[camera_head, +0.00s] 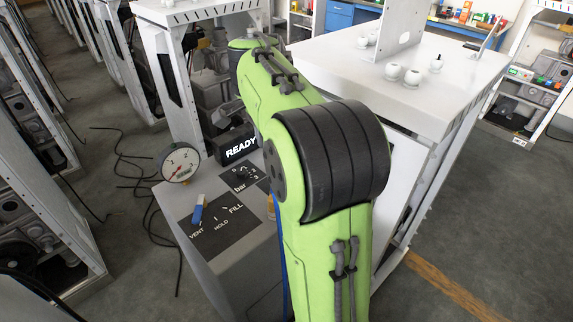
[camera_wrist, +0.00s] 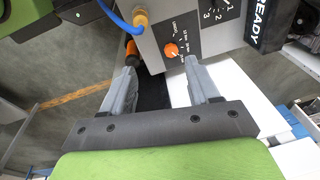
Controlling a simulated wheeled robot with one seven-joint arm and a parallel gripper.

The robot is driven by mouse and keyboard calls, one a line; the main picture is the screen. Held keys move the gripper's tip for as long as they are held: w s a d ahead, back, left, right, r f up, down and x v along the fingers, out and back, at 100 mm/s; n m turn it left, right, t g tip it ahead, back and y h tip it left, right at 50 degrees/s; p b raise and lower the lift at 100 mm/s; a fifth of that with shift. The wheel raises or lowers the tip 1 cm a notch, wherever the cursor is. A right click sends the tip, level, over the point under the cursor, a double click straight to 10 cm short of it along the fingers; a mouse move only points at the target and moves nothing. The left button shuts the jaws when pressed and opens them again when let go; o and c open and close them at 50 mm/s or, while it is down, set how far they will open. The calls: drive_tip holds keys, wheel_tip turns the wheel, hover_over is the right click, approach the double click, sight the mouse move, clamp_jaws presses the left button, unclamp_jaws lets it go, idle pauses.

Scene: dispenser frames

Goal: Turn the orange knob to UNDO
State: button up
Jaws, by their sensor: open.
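I see no contact. In the head view my green arm hides the knob and my gripper.
A READY display (camera_head: 238,147), a round gauge (camera_head: 181,162) and a blue lever (camera_head: 198,209) stand on the dispenser top (camera_head: 182,200). A white table (camera_head: 450,95) stands at right.

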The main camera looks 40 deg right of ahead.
drive_tip(key=w+d+f+m+g+y+p, duration=0.1)
drive_tip(key=w+d+f+m+y+p, duration=0.15)
drive_tip(key=d+m, duration=0.6)
drive_tip(key=shift+n+h, duration=0.45)
drive_tip(key=shift+n, duration=0.1)
drive_tip(key=f+b, duration=0.2)
drive_tip(key=f, duration=0.3)
drive_tip(key=f+b, duration=0.2)
drive_tip(key=f, duration=0.3)
drive_tip(key=f+b, duration=0.3)
drive_tip(key=f, duration=0.2)
drive_tip(key=shift+w+d, duration=0.15)
drive_tip(key=shift+w, duration=0.15)
drive_tip(key=shift+c, duration=0.3)
drive_tip(key=c, duration=1)
